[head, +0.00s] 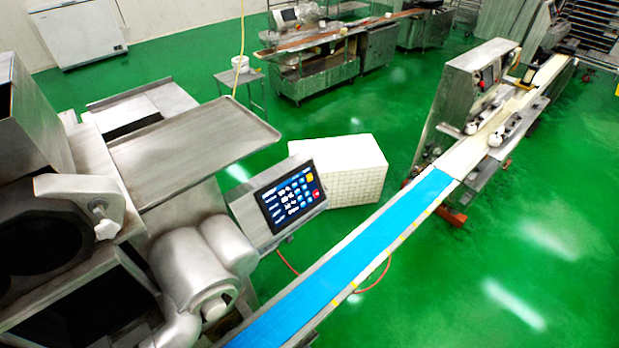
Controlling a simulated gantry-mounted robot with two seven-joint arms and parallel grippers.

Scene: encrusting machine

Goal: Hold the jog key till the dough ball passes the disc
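A control panel (290,197) with a dark touch screen and several coloured keys stands beside the conveyor. Its labels are too small to read, so I cannot tell which key is the jog key. A blue conveyor belt (350,262) runs from the bottom centre up to the right. I see no dough ball on the visible belt, and I cannot make out a disc. Neither of my grippers is in view.
The steel encrusting machine (195,270) fills the left, with a flat tray (190,138) on top. A white block (350,170) stands behind the panel. A second steel machine (470,95) stands at the belt's far end. Green floor (520,240) is clear at right.

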